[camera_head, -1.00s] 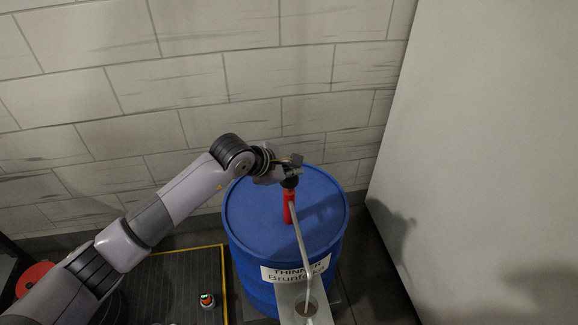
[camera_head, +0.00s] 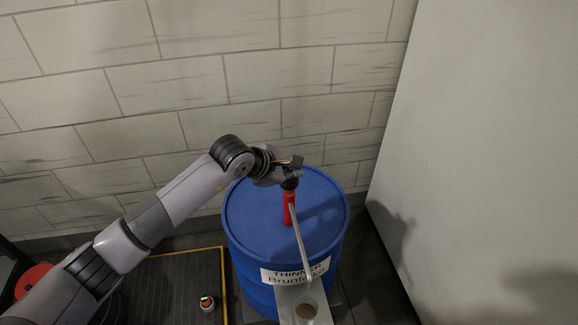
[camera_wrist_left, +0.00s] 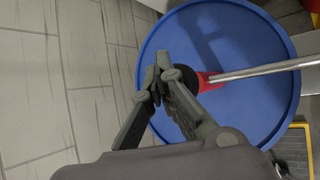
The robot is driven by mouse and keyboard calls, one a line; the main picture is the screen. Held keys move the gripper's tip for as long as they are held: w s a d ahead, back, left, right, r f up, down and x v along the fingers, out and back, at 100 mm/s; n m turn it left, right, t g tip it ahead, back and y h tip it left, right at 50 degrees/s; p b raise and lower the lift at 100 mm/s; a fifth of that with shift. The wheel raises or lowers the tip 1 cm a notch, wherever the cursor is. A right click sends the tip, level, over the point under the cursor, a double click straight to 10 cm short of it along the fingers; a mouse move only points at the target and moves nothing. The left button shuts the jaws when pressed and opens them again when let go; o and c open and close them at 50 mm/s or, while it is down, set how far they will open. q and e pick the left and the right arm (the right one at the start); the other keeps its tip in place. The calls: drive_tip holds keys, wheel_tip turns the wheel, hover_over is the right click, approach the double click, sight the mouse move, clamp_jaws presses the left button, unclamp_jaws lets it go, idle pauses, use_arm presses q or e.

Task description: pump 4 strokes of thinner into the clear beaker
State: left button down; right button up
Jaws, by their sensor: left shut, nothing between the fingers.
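A blue drum (camera_head: 262,215) labelled thinner stands by the wall. A red hand pump (camera_head: 289,210) with a black knob (camera_head: 290,183) rises from its lid, and a pale spout (camera_head: 301,240) slopes down toward the front.
A tiled wall is behind, and a large pale panel (camera_head: 490,150) is at the right. A dark mat with a yellow edge (camera_head: 190,280) and a small device (camera_head: 207,303) lie left of the drum.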

use_arm(q)
drive_tip(key=shift+r+p, duration=1.15)
drive_tip(key=shift+r, duration=1.45)
use_arm(e)
drive_tip(key=shift+r, duration=1.3)
use_arm(q)
drive_tip(key=shift+w+r, duration=0.1)
wheel_tip(320, 180, up, 5)
drive_tip(key=shift+f+p, duration=0.1)
drive_tip(key=shift+p, duration=0.9)
use_arm(e)
wheel_tip(320, 180, up, 2)
drive_tip(key=shift+d, duration=0.1)
drive_tip(key=shift+c, duration=0.5)
clamp_jaws()
